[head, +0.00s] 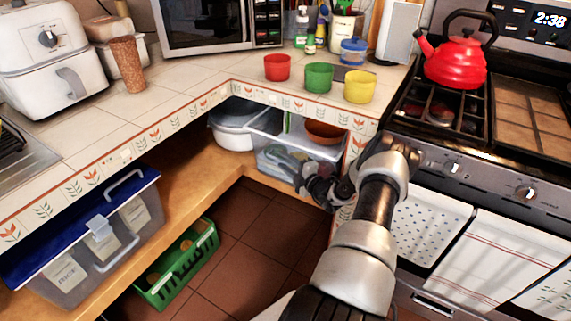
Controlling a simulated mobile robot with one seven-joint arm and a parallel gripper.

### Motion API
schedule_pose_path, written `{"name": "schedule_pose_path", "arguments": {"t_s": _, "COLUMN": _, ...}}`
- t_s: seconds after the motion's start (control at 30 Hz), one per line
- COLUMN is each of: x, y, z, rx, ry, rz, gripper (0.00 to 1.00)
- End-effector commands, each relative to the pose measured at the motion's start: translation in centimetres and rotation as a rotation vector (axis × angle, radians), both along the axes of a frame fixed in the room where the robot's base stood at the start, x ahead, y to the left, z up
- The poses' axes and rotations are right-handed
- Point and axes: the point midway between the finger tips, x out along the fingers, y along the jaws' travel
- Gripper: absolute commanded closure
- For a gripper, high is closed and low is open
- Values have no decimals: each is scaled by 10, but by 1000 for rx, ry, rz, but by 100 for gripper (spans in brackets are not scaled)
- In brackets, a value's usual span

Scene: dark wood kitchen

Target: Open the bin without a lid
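A clear plastic bin (268,173) sits on the wooden shelf in the corner under the tiled counter. No lid shows on it, but my arm hides part of it. My gripper (283,158) is at the front of this bin, low in the corner. The fingers are small and overlap the bin, so I cannot tell whether they touch it or how far apart they are. A second clear bin (62,289) with a blue lid (75,235) and a front latch stands on the shelf at lower left. A green open basket (205,250) stands on the floor.
A white pot (233,132) and a brown bowl (324,132) are beside and behind the corner bin. The counter edge (205,107) overhangs the shelf. The oven front (445,170) is close on the right. Brown floor tiles (265,235) are clear.

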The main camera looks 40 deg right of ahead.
Motion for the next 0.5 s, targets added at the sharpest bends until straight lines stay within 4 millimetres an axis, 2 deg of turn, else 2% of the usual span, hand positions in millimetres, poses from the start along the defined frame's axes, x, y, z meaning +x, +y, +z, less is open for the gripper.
{"name": "schedule_pose_path", "arguments": {"t_s": 0.17, "x": 0, "y": 0, "z": 0, "rx": 0, "ry": 0, "rz": 0, "gripper": 71}}
{"name": "schedule_pose_path", "arguments": {"t_s": 0.33, "x": 0, "y": 0, "z": 0, "rx": 0, "ry": 0, "rz": 0, "gripper": 99}}
{"name": "schedule_pose_path", "arguments": {"t_s": 0.5, "x": 0, "y": 0, "z": 0, "rx": 0, "ry": 0, "rz": 0, "gripper": 100}}
